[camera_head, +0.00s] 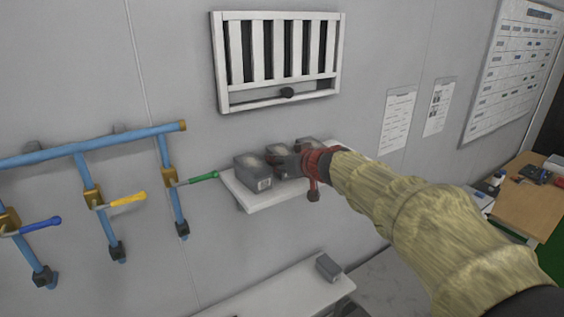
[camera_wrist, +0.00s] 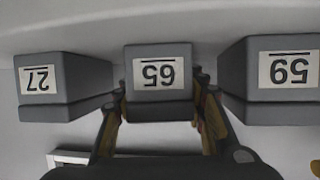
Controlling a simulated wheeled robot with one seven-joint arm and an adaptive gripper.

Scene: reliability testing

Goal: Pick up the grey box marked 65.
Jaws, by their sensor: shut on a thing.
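Three grey boxes stand in a row on a white wall shelf (camera_head: 262,199). In the wrist view, which is upside down, the grey box marked 65 (camera_wrist: 158,72) is in the middle, label facing me. My gripper (camera_wrist: 160,100) has one finger on each side of this box and is shut on it. In the head view my gripper (camera_head: 293,164) reaches the middle of the row and partly hides the box. The box marked 59 (camera_wrist: 285,80) is on the right in the wrist view and the box marked 27 (camera_wrist: 62,88) on the left, both close to the fingers.
A white slatted vent (camera_head: 278,60) hangs above the shelf. Blue pipes (camera_head: 80,150) with coloured valve handles are on the left. Another grey box (camera_head: 328,266) sits on a lower white surface (camera_head: 285,293). A wooden desk (camera_head: 530,200) stands at the right.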

